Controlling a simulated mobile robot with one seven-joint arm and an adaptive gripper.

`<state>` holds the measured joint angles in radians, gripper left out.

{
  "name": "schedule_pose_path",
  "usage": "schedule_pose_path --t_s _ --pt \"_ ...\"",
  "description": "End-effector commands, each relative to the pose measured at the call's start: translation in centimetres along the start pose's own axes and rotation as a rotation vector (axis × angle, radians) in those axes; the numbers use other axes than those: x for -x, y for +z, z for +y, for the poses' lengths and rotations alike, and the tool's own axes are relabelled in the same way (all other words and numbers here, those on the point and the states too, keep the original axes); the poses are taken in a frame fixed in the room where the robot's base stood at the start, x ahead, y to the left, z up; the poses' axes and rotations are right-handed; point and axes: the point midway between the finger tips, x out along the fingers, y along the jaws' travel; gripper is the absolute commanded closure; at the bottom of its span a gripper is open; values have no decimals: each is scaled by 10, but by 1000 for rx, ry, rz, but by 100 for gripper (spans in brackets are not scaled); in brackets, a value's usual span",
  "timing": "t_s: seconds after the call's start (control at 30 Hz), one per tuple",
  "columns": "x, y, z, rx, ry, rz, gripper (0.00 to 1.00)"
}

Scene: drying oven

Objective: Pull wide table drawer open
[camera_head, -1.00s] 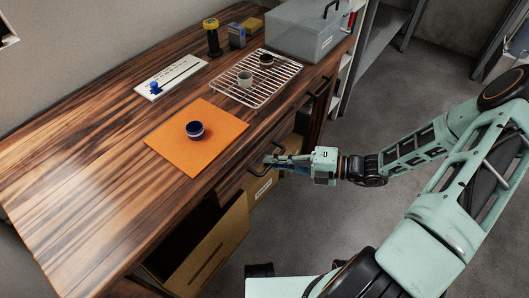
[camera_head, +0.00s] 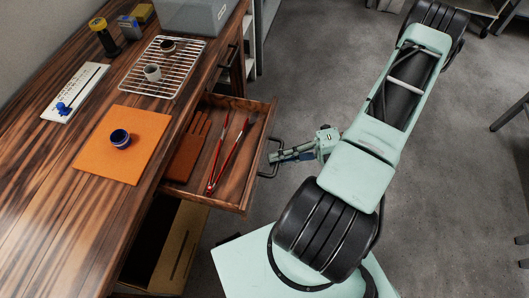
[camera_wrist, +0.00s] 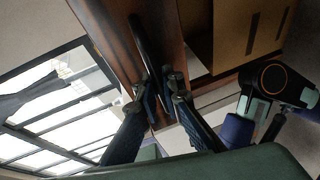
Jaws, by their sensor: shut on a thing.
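The wide table drawer (camera_head: 240,172) stands well out from under the wooden table top in the head view. A brown glove (camera_head: 190,150) and red-handled tongs (camera_head: 222,160) lie inside it. Its dark bar handle (camera_head: 263,175) is on the front face. My gripper (camera_head: 276,157) reaches it from the right and is shut on the handle. In the wrist view the dark handle (camera_wrist: 141,40) runs down between the fingers of my gripper (camera_wrist: 163,92). The exact contact is partly hidden.
An orange mat (camera_head: 95,155) with a dark blue bowl (camera_head: 120,139) lies on the table top. A wire rack (camera_head: 140,85) holds two small cups. A cardboard-coloured box (camera_head: 182,240) stands below the drawer.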

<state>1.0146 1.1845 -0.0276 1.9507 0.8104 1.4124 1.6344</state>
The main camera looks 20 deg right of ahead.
Motion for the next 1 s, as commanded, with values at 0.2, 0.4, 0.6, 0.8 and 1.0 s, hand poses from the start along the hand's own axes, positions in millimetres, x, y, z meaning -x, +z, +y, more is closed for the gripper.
schedule_pose_path --t_s 0.2,0.4,0.6,0.8,1.0 --pt "7 -2 -1 1 2 -1 100" --pt "7 -2 -1 1 2 -1 100" --pt "7 -2 -1 2 1 -1 83" --pt "7 -2 -1 1 1 -1 74" --pt "9 -2 -2 1 0 -1 74"
